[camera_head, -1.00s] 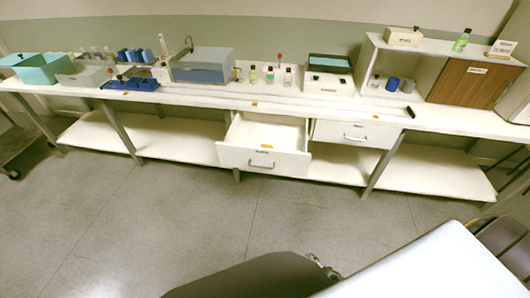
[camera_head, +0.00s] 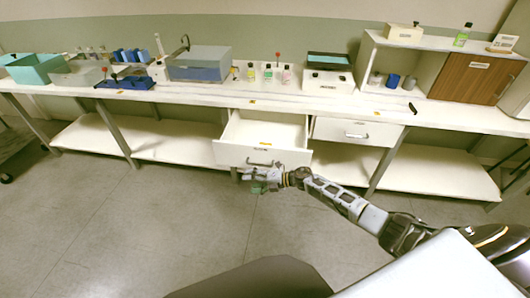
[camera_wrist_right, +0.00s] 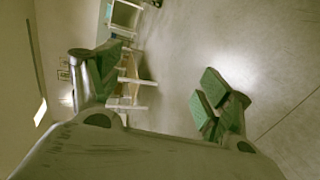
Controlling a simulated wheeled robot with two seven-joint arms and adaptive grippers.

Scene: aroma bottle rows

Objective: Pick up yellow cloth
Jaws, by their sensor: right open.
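I cannot make out a clear yellow cloth. A small yellow-orange patch (camera_head: 266,144) shows at the front of the open white drawer (camera_head: 232,154); it is too small to tell if it is cloth or a label. My right gripper (camera_head: 256,186) is in front of and below this drawer, over the floor, with its arm reaching in from the lower right. In the right wrist view, its green-padded fingers (camera_wrist_right: 160,75) stand wide apart with nothing between them. My left gripper is not in view.
The long white bench (camera_head: 205,97) carries a teal bin (camera_head: 35,70), a grey box (camera_head: 200,64), small bottles (camera_head: 268,73) and a brown-door cabinet (camera_head: 470,78). A second drawer (camera_head: 355,132) is beside the open one. The floor in front is clear.

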